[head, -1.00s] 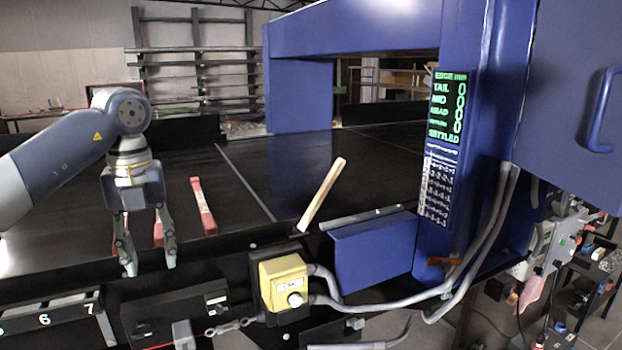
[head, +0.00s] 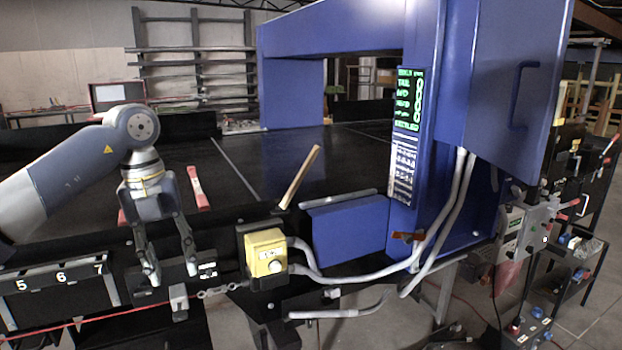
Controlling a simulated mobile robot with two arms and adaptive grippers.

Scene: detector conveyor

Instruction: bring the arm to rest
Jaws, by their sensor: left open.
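My left arm comes in from the left in the head view. My right gripper is not in view.
The black conveyor belt (head: 270,165) runs under a blue detector arch (head: 440,130) with a green-lit display (head: 408,100). Red-and-white bars (head: 198,187) lie on the belt. Numbered slots (head: 60,290) stand at lower left.

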